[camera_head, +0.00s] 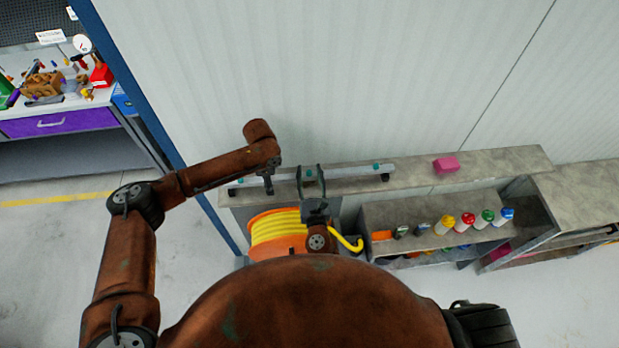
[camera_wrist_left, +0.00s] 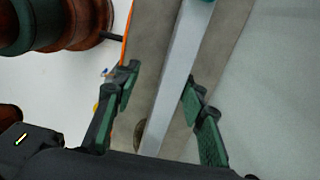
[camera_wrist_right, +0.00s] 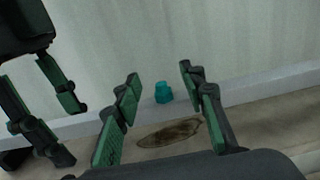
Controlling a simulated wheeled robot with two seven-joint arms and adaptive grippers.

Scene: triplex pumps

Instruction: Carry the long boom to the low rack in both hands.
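The long boom (camera_head: 350,173) is a pale grey bar with teal pieces along it. It lies along the wall side of a grey shelf top. My left gripper (camera_head: 268,188) is above the boom's left part. In the left wrist view that gripper (camera_wrist_left: 158,95) is open, with the boom (camera_wrist_left: 174,85) showing between its spread fingers. My right gripper (camera_head: 311,183) is open near the boom's middle. In the right wrist view its fingers (camera_wrist_right: 160,88) are spread, with a teal knob (camera_wrist_right: 163,93) seen between them. Contact is unclear. I cannot tell which shelf is the low rack.
A pink block (camera_head: 446,165) sits on the shelf top (camera_head: 500,160). Several coloured bottles (camera_head: 465,222) stand on the lower shelf. An orange reel with yellow hose (camera_head: 278,232) is below my grippers. A purple-drawer workbench (camera_head: 60,122) stands at left. The wall (camera_head: 380,80) is close behind.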

